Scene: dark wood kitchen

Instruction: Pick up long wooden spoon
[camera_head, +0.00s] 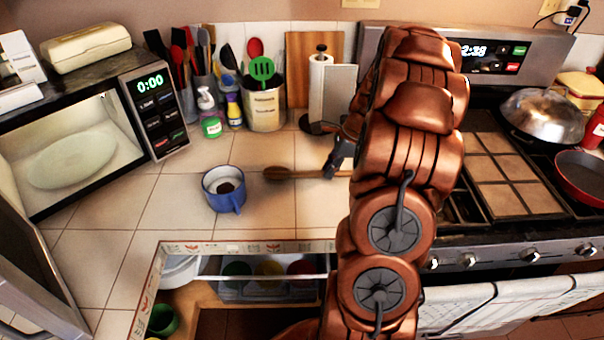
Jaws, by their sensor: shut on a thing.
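The long wooden spoon (290,174) lies level across the tiled counter area, its bowl end pointing left and its handle running right until my arm hides it. My gripper (331,171) is shut on the spoon's handle, to the right of the bowl end. My copper-coloured arm covers the far end of the handle and most of the gripper. I cannot tell whether the spoon touches the counter or is slightly above it.
A blue mug (224,190) stands just left of the spoon. Behind are a utensil crock (264,108), small bottles and a paper towel roll (320,78). An open microwave (150,110) stands left; a stove (505,175) with pans is right. An open drawer (262,265) is in front.

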